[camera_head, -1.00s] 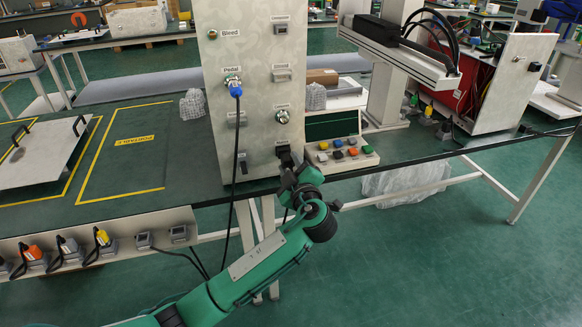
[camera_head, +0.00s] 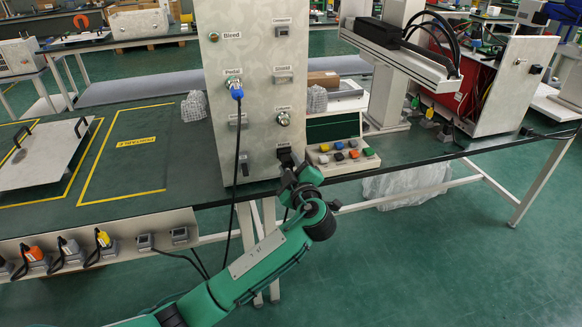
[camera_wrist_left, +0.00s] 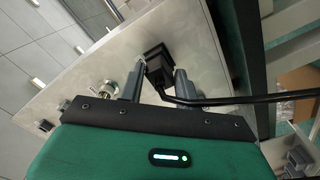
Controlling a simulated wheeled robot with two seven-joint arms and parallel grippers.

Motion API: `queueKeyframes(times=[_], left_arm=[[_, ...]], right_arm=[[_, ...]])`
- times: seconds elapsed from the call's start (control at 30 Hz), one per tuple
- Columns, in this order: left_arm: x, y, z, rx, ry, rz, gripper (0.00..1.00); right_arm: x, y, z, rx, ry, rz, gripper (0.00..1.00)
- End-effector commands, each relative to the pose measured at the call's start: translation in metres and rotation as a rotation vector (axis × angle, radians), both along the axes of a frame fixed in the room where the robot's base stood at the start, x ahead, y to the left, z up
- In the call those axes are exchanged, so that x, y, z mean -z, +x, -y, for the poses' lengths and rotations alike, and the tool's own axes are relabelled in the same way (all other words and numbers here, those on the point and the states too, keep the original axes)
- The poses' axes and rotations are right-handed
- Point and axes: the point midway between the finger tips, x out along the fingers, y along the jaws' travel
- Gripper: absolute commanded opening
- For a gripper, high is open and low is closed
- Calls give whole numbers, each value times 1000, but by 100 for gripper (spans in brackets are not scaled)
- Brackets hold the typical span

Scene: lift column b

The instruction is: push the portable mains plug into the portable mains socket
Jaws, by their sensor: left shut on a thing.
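My left gripper (camera_head: 289,172) is at the foot of the upright pale panel (camera_head: 254,60). In the left wrist view its two fingers (camera_wrist_left: 159,84) are shut on the dark mains plug (camera_wrist_left: 159,73), whose black cable runs off to the right. The plug is up against a black square socket (camera_wrist_left: 154,52) on the panel face. The socket also shows as a dark patch in the head view (camera_head: 284,152), partly hidden by the gripper. I cannot tell how deep the plug sits. My right gripper is not in view.
A blue connector (camera_head: 237,93) with a hanging black cable is on the panel's left side. A button box (camera_head: 342,154) stands just right of the panel. Several plugs sit on a low rail (camera_head: 120,235) at the left. The table (camera_head: 140,120) left of the panel has free room.

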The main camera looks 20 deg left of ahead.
Motion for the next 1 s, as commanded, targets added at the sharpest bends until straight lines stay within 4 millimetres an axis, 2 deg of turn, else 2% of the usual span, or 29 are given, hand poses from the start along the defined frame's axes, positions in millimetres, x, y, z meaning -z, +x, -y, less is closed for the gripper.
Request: queueKeyframes(times=[0.07,0.1,0.2,0.23,0.53,0.67,0.83,1.0], left_arm=[[-1,2,-2,-2,1,1,0],[-1,2,-2,-1,0,1,36],[-1,2,-2,-1,0,1,55],[0,2,-2,-1,0,1,59],[0,0,0,1,-1,0,59],[1,-9,7,2,-3,-1,59],[2,-37,26,5,-6,-1,59],[2,-70,48,2,-5,-2,59]], right_arm=[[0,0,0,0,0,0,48],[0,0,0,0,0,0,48],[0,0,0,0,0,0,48],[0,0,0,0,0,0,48],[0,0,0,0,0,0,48],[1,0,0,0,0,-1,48],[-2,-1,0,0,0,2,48],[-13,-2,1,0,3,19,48]])
